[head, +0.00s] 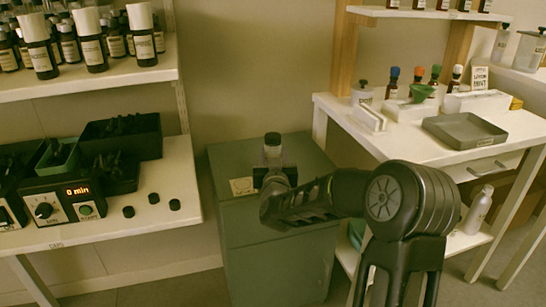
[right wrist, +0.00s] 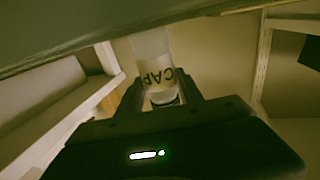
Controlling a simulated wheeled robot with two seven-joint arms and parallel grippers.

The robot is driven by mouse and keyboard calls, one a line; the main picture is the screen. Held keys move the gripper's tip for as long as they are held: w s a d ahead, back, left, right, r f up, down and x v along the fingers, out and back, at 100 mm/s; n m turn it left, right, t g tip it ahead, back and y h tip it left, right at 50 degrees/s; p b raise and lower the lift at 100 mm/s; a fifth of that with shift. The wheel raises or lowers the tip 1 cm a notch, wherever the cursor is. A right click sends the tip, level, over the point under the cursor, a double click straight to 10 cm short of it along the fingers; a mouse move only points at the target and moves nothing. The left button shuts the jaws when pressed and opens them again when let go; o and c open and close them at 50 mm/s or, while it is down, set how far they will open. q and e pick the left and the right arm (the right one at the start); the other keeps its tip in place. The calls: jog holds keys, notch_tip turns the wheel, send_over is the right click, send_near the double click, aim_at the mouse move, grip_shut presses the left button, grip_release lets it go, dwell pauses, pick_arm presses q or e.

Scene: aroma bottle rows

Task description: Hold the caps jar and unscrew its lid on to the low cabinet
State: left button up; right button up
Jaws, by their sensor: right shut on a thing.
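The caps jar (head: 272,153) is a small clear jar with a dark lid (head: 272,138). It appears upright on the low cabinet (head: 226,159), near the middle of the cabinet top. My right gripper (head: 274,174) reaches in from the right and is shut on the jar. In the right wrist view the jar (right wrist: 150,50) shows between the two fingers (right wrist: 163,88), with part of its label, "CAP", readable. The fingers hide part of the jar. My left gripper is not in view.
A pale square pad (head: 242,186) lies on the cabinet left of the jar. At left is a bench (head: 160,225) with a timer box (head: 62,203), dark trays and loose black caps. A table (head: 440,148) with bottles and a grey tray (head: 465,130) stands at right.

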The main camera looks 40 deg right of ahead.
aim_at(274, 139)
jog(key=shift+r, duration=0.1)
notch_tip(274, 139, up, 10)
jog(key=p, duration=0.3)
dwell(0.6)
jog(key=o, duration=0.8)
grip_shut()
